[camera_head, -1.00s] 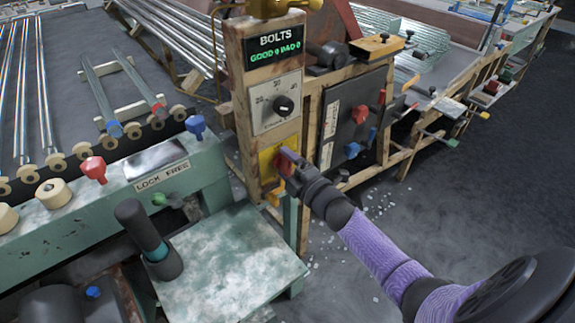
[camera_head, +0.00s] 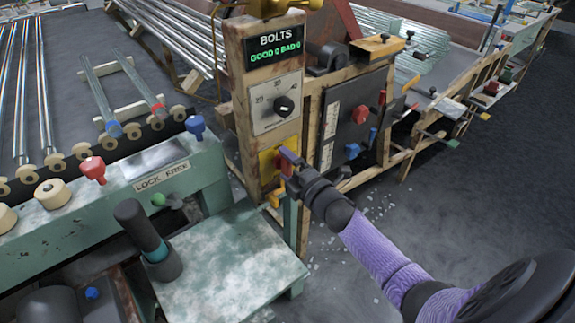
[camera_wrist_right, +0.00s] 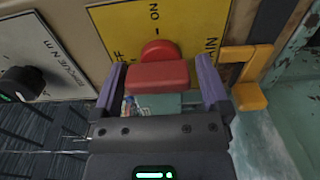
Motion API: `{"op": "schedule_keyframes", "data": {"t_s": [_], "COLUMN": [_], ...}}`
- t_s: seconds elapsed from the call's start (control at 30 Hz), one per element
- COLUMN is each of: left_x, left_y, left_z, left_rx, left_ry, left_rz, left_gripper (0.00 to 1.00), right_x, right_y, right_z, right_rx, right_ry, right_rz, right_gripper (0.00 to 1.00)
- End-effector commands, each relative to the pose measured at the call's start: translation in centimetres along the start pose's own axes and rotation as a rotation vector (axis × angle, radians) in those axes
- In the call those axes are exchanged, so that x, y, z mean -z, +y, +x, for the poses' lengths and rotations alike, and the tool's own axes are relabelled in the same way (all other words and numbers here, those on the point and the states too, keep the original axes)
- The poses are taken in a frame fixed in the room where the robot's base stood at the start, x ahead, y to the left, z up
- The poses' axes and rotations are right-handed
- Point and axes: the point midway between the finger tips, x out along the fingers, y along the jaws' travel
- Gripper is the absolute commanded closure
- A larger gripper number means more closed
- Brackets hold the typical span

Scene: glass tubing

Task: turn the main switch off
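The main switch is a red rotary handle (camera_wrist_right: 158,75) on a yellow plate (camera_wrist_right: 110,18) marked ON, with parts of other words showing. In the head view the yellow plate (camera_head: 268,160) sits low on the rusty wooden post, under the grey dial. My right gripper (camera_head: 288,160) is at this plate; its purple fingers also show in the right wrist view (camera_wrist_right: 160,66). They stand apart, one on each side of the red handle, with a narrow gap at the right finger. Contact at the left finger is unclear. My left gripper is out of view.
A yellow-orange bracket (camera_wrist_right: 246,80) sticks out close beside the right finger. A black dial knob (camera_head: 284,106) is above the plate. A dark panel with red and blue knobs (camera_head: 352,150) stands to the right. A green bench top (camera_head: 235,265) lies below left.

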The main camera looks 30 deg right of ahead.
Motion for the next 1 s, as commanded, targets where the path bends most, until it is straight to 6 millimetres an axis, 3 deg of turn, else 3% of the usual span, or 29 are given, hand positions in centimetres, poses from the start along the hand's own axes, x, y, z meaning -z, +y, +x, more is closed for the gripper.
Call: {"op": "schedule_keyframes", "data": {"t_s": [0.27, 0.37, 0.7, 1.0], "left_x": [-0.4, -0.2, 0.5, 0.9], "left_y": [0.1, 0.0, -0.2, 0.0], "left_z": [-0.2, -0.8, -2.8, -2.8], "left_rx": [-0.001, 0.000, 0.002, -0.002], "left_ry": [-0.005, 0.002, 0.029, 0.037], "left_rz": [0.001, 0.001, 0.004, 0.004], "left_gripper": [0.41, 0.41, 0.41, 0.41], "right_x": [0.0, 0.0, 0.0, 0.0], "right_y": [0.1, 0.3, 0.2, 0.0], "right_z": [-0.3, -1.7, -8.8, -9.9], "right_rx": [-0.002, -0.001, 0.000, -0.002], "right_ry": [0.000, -0.001, -0.001, 0.000], "right_rz": [0.003, 0.004, 0.002, 0.001], "right_gripper": [0.00, 0.00, 0.00, 0.00]}}
